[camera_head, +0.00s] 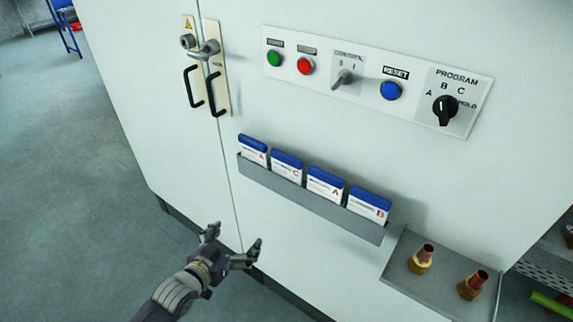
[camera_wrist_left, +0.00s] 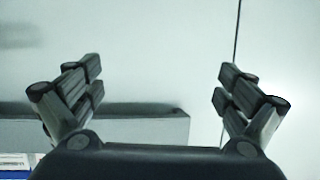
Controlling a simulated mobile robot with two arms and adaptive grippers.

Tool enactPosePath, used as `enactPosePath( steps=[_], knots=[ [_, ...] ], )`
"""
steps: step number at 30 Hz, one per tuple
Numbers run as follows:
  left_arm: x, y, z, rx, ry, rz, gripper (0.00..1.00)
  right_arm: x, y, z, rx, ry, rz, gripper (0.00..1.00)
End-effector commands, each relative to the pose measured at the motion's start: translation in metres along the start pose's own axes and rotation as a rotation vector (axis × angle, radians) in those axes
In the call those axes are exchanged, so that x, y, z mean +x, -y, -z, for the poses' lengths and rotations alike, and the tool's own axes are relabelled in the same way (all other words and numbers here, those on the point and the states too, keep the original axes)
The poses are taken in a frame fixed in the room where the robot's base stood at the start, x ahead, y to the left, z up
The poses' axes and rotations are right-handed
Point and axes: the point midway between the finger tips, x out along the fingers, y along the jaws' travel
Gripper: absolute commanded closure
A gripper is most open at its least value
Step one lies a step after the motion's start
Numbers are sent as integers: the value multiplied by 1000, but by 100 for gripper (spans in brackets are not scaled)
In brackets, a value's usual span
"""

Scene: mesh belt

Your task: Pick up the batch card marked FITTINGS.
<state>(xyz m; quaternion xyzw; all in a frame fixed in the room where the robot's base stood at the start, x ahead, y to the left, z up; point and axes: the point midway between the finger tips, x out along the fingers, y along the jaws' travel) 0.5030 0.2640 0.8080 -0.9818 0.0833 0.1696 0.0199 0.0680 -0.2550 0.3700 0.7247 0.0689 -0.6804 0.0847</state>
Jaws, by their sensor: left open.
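Several white batch cards with blue tops stand in a grey card rack (camera_head: 310,207) on the white cabinet front. From left to right they are the first card (camera_head: 253,152) with a red A, the second card (camera_head: 287,165) with a C, the third card (camera_head: 325,184) with an A and the fourth card (camera_head: 369,204) with a B. Their small print is too small to read, so I cannot tell which says FITTINGS. My left gripper (camera_head: 232,240) is open and empty, below and left of the rack. The left wrist view shows its spread fingers (camera_wrist_left: 160,92) with nothing between them.
A control panel (camera_head: 375,80) with buttons and switches is above the rack. Door handles (camera_head: 205,88) stick out at upper left. A grey shelf (camera_head: 405,275) at lower right holds two brass fittings (camera_head: 421,260). Open floor (camera_head: 70,170) lies at left.

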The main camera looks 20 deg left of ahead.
Motion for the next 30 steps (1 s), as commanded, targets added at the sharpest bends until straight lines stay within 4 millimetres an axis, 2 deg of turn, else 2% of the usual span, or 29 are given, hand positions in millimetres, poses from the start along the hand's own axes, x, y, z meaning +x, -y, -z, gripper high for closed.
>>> enactPosePath(
  steps=[1, 3, 6, 9, 14, 24, 30],
  knots=[
    [-10, -9, 47, 7, -71, -29, 3, -6, 4, 6, 2, -8, 5, 4],
    [-25, -22, 97, 13, -153, -67, 3, -9, 8, 14, 3, -19, 9, 4],
    [-46, -39, 152, 18, -245, -116, 3, -13, 12, 27, 3, -40, 15, 4],
    [-64, -53, 187, 22, -305, -152, 3, -15, 17, 35, 4, -53, 21, 4],
    [-72, -62, 210, 24, -344, -176, 3, -17, 23, 37, 4, -54, 27, 4],
    [-32, -70, 225, 23, -346, -176, 3, -26, 14, 20, 2, -26, 17, 4],
    [-21, -72, 228, 25, -345, -176, 3, -28, 9, 19, 4, -25, 12, 4]
  ],
)
